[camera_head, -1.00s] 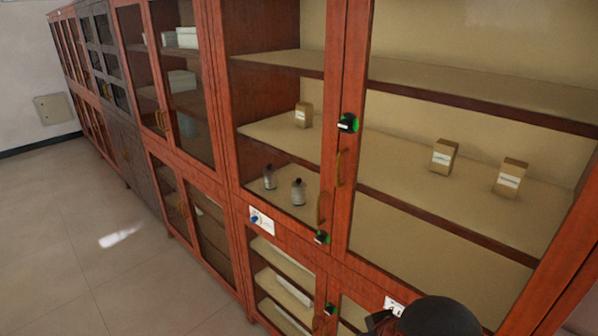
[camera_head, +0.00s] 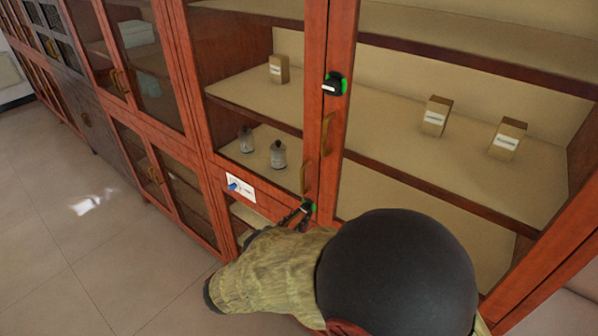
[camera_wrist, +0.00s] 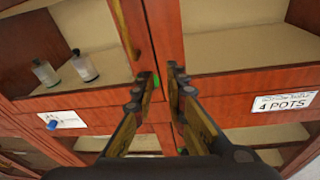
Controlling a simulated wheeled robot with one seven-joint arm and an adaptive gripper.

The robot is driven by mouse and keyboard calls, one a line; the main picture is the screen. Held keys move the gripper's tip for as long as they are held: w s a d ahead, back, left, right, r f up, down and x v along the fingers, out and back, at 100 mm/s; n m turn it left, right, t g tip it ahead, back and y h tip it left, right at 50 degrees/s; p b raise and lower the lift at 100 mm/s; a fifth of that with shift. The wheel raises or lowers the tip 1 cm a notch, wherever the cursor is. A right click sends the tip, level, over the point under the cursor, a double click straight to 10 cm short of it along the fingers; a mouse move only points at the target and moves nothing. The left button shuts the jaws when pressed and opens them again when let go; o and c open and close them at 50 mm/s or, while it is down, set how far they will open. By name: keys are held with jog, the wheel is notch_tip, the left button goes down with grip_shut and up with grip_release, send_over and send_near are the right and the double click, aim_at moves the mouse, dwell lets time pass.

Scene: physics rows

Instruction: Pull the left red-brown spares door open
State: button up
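The left red-brown glass door (camera_head: 317,100) is closed, with two bottles and a small box visible behind its glass. Its upright brass handle (camera_head: 304,178) is near its right edge, low down. It also shows in the wrist view (camera_wrist: 126,30), above and left of the fingertips. My gripper (camera_head: 296,215) is at the door's lower right corner, just below the handle and apart from it. In the wrist view my gripper (camera_wrist: 162,86) has its two fingers spread with nothing between them. My arm hides part of the lower cabinet in the head view.
The right glass door has its own brass handle (camera_head: 327,133) and a black, green-ringed lock (camera_head: 335,84). A similar lock (camera_head: 308,206) is beside my fingertips. A label with a blue knob (camera_head: 240,187) is at left; a "4 POTS" sign (camera_wrist: 284,102) at right. Floor (camera_head: 60,240) is clear at left.

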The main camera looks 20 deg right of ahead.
aim_at(302, 191)
jog(key=w+a+r+n+t, duration=0.2)
jog(key=w+r+n+t, duration=0.1)
jog(key=r, duration=0.3)
jog(key=shift+f+b+x, duration=0.2)
jog(key=shift+b+x, duration=0.25)
jog(key=shift+x, duration=3.55)
jog(key=shift+s+d, duration=0.1)
jog(key=shift+s, duration=0.05)
grip_shut()
